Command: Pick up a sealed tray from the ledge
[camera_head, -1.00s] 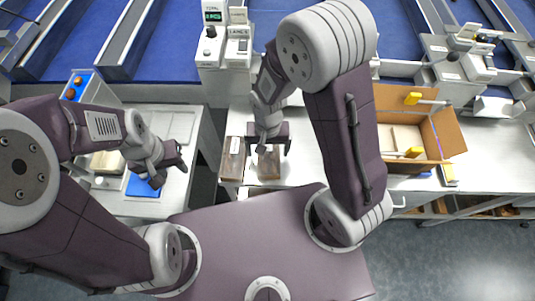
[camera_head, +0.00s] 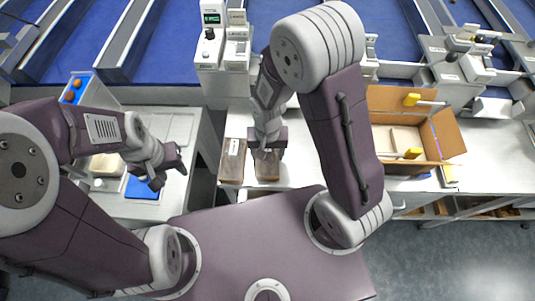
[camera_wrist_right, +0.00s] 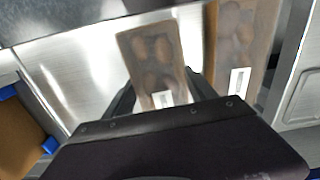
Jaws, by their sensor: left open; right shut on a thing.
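A sealed tray (camera_head: 267,167) of brown dates stands on the white ledge (camera_head: 305,172) in the middle of the head view. A second sealed tray (camera_head: 232,161) lies just left of it. Whether the held tray is off the ledge, I cannot tell. My left gripper (camera_head: 171,171) is open and empty over the left bench.
An open cardboard box (camera_head: 447,133) with yellow-handled items stands on the right table. A blue mat (camera_head: 142,188) lies on the left bench. A weighing device (camera_head: 210,50) stands behind the ledge. Ledge space right of the trays is clear.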

